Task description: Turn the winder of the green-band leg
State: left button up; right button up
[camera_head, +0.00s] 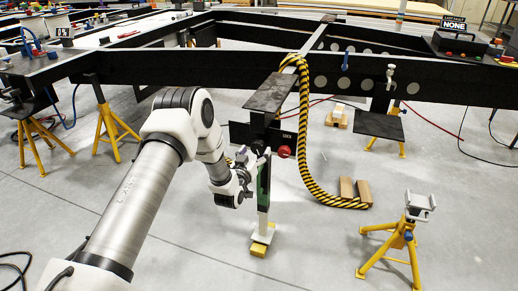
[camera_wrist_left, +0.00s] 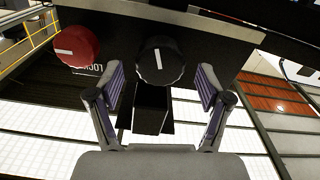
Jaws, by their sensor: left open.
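The green-band leg (camera_head: 264,186) stands upright under the black chassis beam, with a white foot on a yellow block. In the left wrist view a round black knob (camera_wrist_left: 161,62), apparently the winder, has an upright white mark. A red knob (camera_wrist_left: 77,46) with a near-level white mark sits left of it on a dark plate lettered LOCK upside down. The red knob (camera_head: 284,152) shows in the head view too. My left gripper (camera_head: 248,163) is at the leg. In the wrist view its open fingers (camera_wrist_left: 160,80) stand either side below the black knob, nothing between them gripped.
A yellow-and-black striped hose (camera_head: 309,160) hangs from the beam right of the leg, down to brown blocks (camera_head: 355,192). A yellow stand (camera_head: 402,245) is at the front right. A dark plate (camera_head: 269,92) juts above the leg. The floor at front centre is clear.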

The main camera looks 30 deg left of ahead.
aim_at(257, 149)
pick_arm(q)
jog(key=x, duration=0.3)
jog(key=shift+f, duration=0.15)
jog(key=shift+w+a, duration=0.1)
jog(key=shift+w, duration=0.2)
jog(key=c, duration=1.2)
